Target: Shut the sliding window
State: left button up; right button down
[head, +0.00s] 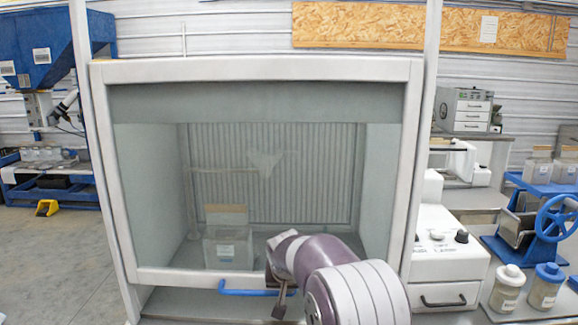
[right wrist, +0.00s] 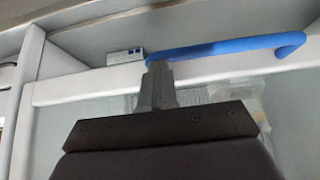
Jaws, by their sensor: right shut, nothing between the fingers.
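The sliding window (head: 160,275) is a large pale-framed glass pane on the front of a cabinet. A blue bar handle (head: 245,292) runs along its bottom rail. In the right wrist view the handle (right wrist: 225,50) crosses the top, with the window's rail (right wrist: 100,84) behind it. My right gripper (head: 281,303) is at the handle's right end in the head view. Its shut fingers (right wrist: 157,68) overlap one end of the handle in the wrist view; I cannot tell whether they touch. Nothing is between them. My left gripper is not in view.
A labelled container (head: 228,248) stands behind the glass. A grey ledge (head: 190,303) lies below the rail. To the right are a white instrument (head: 440,255), lidded jars (head: 507,288) and a blue handwheel (head: 558,217). Floor at the left is mostly open.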

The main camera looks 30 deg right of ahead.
pick_arm(q)
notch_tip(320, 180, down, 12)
jog(key=b, duration=0.9)
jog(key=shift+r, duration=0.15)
pick_arm(e)
notch_tip(320, 180, down, 14)
jog(key=shift+f, duration=0.35)
pick_arm(q)
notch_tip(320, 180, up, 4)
jog(key=p, duration=0.3)
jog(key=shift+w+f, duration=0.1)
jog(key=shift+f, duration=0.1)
pick_arm(e)
jog(key=s+a+r, duration=0.1)
jog(key=s+r, duration=0.1)
jog(key=r, duration=0.4)
jog(key=s+a+r, duration=0.1)
jog(key=s+r, duration=0.1)
jog(key=r, duration=0.5)
jog(key=shift+a, duration=0.25)
